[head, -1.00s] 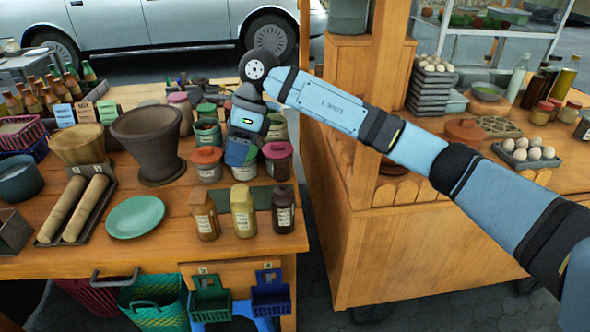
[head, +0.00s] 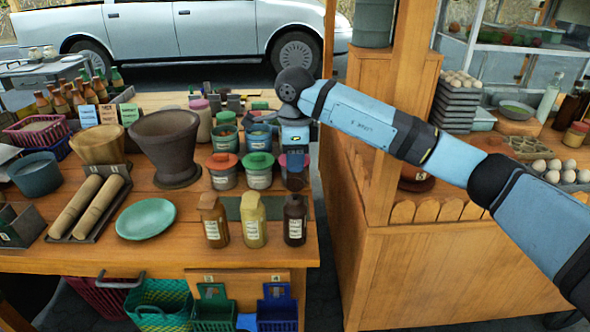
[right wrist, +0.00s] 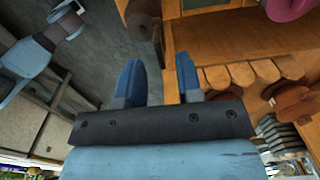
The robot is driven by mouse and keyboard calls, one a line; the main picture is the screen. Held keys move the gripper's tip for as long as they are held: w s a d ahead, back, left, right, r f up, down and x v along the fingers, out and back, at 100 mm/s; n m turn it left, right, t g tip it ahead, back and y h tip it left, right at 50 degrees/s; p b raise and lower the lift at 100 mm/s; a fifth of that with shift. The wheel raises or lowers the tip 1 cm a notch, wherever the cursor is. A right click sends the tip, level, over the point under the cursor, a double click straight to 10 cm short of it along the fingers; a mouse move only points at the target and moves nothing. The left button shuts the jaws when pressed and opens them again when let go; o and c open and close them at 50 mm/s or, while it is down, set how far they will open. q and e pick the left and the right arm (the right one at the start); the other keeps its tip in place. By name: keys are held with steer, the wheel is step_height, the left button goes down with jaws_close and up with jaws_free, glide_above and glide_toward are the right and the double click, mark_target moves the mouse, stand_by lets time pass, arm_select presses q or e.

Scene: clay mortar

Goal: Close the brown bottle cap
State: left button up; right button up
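Three labelled bottles stand in a row near the table's front right corner in the head view: an amber-brown bottle (head: 215,226) with a brown top, a yellow bottle (head: 253,226) and a dark brown bottle (head: 294,224). I cannot tell whether any cap is loose or closed. My right gripper (head: 296,176) points down just behind the dark bottle, at the table's right side, and is partly hidden. In the right wrist view its two blue fingers (right wrist: 158,80) are apart, with nothing between them. A dark brown rounded thing (right wrist: 141,22) lies beyond them. My left gripper is not seen.
Lidded jars (head: 258,172) stand behind the bottles, close to my right gripper. A green plate (head: 146,219) and a big brown mortar (head: 167,145) are to the left. A wooden cart (head: 440,270) stands to the right, across a narrow gap.

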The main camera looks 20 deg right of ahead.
mark_target(295, 179)
steer(key=shift+f, duration=1.45)
steer(key=shift+c, duration=0.5)
jaws_close()
